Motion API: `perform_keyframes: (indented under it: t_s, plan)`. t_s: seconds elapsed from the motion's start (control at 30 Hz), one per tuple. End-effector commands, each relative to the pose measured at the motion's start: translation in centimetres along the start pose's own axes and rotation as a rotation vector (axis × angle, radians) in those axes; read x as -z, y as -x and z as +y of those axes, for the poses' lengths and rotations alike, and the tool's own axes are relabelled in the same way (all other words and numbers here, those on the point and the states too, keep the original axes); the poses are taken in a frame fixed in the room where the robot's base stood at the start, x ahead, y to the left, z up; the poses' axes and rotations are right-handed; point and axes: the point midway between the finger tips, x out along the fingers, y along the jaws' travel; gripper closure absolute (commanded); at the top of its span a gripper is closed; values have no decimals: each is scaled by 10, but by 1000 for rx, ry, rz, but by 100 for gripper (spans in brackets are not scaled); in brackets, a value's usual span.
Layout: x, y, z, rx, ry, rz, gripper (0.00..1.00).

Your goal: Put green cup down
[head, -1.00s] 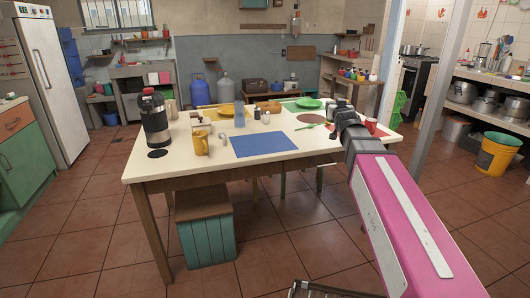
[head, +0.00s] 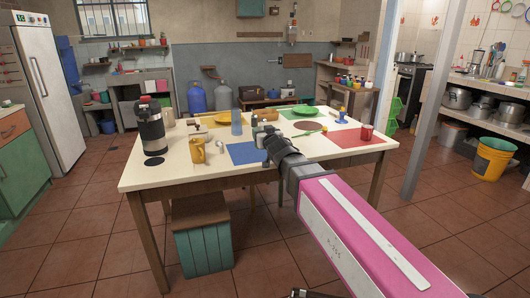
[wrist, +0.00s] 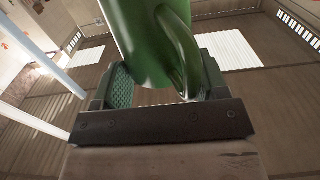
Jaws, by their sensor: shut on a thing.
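In the wrist view, the green cup (wrist: 143,45) is between the two fingers of my gripper (wrist: 165,78), with its curved handle facing the camera. My gripper is shut on the cup, and the cup's far end runs out of the top of the picture. In the head view, my gripper (head: 268,138) is over the table (head: 200,174), near the blue mat (head: 241,153). The cup cannot be made out there, and the arm and gripper block part of the view. I cannot tell how high the cup is above the table.
A red cup (head: 366,132) stands at the right on a red mat (head: 345,138).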

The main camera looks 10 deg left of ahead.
Motion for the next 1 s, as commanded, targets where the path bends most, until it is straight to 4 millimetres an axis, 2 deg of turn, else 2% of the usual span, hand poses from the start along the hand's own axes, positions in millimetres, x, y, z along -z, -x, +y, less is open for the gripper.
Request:
perform_keyframes:
  t_s: [0.37,0.7,0.83,1.0]
  plan:
    - [-24,-39,15,-3,1,0,60]
    - [-54,-88,34,-3,0,1,60]
    - [-61,-97,38,-3,1,1,60]
    - [-69,-98,40,-3,0,0,60]
